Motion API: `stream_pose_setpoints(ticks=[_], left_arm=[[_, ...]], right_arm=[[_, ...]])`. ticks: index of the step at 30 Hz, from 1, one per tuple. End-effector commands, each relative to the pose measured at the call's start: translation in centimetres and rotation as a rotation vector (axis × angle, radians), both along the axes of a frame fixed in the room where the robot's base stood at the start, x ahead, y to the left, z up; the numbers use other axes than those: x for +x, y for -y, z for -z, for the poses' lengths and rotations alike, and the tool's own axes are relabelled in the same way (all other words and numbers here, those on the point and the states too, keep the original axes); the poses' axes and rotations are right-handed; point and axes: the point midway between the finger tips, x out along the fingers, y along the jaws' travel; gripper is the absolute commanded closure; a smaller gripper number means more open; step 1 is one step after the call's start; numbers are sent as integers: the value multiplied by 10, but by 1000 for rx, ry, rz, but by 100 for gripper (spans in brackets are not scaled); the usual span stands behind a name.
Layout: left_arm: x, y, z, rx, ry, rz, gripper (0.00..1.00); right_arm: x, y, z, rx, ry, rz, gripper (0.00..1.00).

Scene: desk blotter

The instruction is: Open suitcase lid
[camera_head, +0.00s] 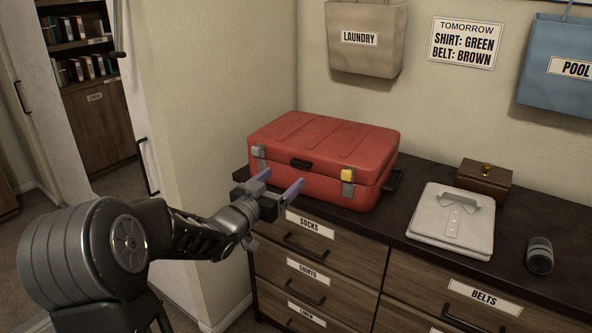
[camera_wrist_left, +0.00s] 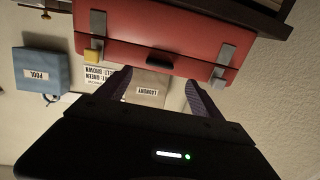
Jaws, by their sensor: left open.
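The red suitcase (camera_head: 322,150) lies flat on the dark dresser top with its lid (camera_head: 325,133) down. Its front has a black handle (camera_head: 301,163), a grey latch (camera_head: 258,157) at left and a latch with a yellow upper part (camera_head: 347,175) at right. My left gripper (camera_head: 284,180) is open and empty in front of the suitcase, below the handle's level. In the left wrist view, which is upside down, the suitcase (camera_wrist_left: 160,30) and handle (camera_wrist_left: 161,61) show beyond the open left fingers (camera_wrist_left: 157,88). The right gripper is not in view.
The dresser top (camera_head: 400,190) carries a folded grey garment (camera_head: 450,225), a small brown box (camera_head: 484,180) and a dark cylinder (camera_head: 540,255) right of the suitcase. Labelled drawers (camera_head: 310,260) lie below. A laundry bag (camera_head: 365,45) and blue pool bag (camera_head: 555,65) hang behind.

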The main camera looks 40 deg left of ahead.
Motion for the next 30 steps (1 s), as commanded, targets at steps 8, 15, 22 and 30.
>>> stream_pose_setpoints(ticks=[8,15,22,30], left_arm=[[26,-2,1,-1,-1,2,24],[62,-7,1,0,-2,1,24],[77,-9,1,-1,-1,0,24],[77,-9,1,-1,-1,0,28]], right_arm=[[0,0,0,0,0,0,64],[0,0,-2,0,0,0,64],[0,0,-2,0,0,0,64],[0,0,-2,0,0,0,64]])
